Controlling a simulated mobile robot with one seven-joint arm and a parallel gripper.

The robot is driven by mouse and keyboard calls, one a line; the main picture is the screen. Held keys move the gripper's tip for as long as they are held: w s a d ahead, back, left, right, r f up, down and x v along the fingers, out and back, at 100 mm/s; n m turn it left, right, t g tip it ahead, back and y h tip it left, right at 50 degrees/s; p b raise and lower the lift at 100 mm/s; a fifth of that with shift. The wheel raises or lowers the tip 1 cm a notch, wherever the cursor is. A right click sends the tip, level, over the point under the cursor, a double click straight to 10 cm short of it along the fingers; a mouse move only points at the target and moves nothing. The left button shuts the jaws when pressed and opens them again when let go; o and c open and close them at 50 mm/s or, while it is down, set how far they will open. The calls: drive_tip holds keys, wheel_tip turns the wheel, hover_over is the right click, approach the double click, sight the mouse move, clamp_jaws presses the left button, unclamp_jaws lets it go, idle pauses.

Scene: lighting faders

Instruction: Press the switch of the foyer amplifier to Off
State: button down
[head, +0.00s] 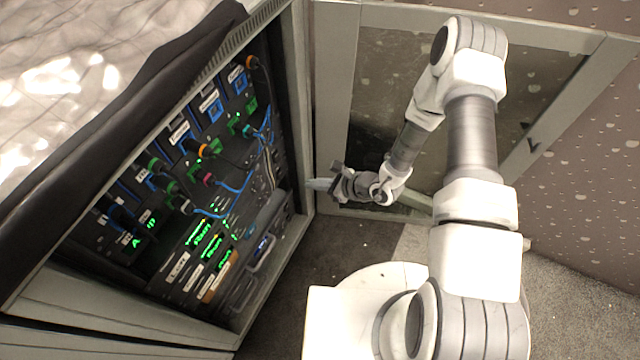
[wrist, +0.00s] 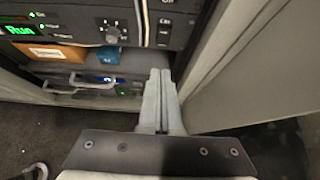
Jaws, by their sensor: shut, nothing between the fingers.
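My gripper (head: 318,184) is shut and empty, just off the right front edge of the equipment rack (head: 303,110). In the wrist view my gripper (wrist: 160,74) points at the rack's lower right part, its tips apparently just below a dark panel. That panel (wrist: 85,18) has a green lit display (wrist: 20,30), a grey knob (wrist: 112,35) and small white marks at its right end, one reading like "Off". I cannot make out which unit is the foyer amplifier. Several units with green displays (head: 205,240) sit low in the rack; their labels are too small to read.
Blue and black cables (head: 240,185) hang across the rack front. An orange-brown box (wrist: 55,53) and a blue block (wrist: 106,55) sit below the panel. A grey-framed door (head: 335,90) stands open behind my arm. Dark floor (head: 340,255) is clear between rack and base.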

sight(280, 175)
drive_tip(key=a+r+b+x, duration=0.1)
drive_tip(key=b+x, duration=0.1)
drive_tip(key=x, duration=0.6)
drive_tip(key=shift+w+a+b, duration=0.15)
drive_tip(key=shift+w+b, duration=0.15)
drive_tip(key=shift+r, duration=0.15)
drive_tip(key=shift+a, duration=0.15)
drive_tip(key=shift+r+p, duration=0.65)
drive_tip(key=shift+r, duration=0.15)
